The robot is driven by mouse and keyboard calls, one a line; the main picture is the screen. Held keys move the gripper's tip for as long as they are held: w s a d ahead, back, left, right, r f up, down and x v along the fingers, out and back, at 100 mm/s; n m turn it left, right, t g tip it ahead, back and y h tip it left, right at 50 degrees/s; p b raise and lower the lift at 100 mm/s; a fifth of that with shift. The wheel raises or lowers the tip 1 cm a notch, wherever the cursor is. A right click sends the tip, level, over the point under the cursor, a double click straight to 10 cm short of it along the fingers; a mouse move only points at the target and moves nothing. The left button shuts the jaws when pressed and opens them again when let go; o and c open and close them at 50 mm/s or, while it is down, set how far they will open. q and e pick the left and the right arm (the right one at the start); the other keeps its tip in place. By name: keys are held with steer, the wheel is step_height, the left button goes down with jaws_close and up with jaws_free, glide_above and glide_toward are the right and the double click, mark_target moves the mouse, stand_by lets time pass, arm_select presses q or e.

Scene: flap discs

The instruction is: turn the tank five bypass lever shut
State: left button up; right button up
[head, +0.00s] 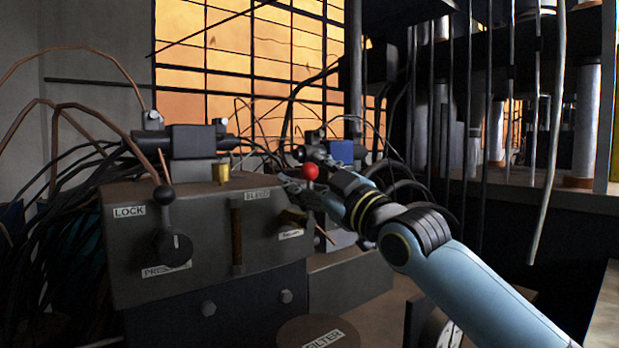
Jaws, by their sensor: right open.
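My right gripper (303,188) is open at the end of the pale blue arm that comes in from the lower right. Its fingers are close to a red ball knob (310,171); I cannot tell whether they touch it. The knob's stem is mostly hidden behind the gripper. A black ball-topped lever (165,204) stands upright on the front of the grey housing (204,228), between labels reading LOCK and PRES. No label reading bypass or tank five is legible, so I cannot tell for certain which lever is the bypass. My left gripper is not in view.
A round cover marked FILTER (322,335) is below. Cables crowd the left, and hanging rods (549,140) stand at the right.

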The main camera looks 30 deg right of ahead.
steer(key=shift+s, duration=0.1)
steer(key=v, duration=1.1)
steer(key=shift+s+f, duration=0.2)
steer(key=shift+s, duration=0.15)
stand_by(0.4)
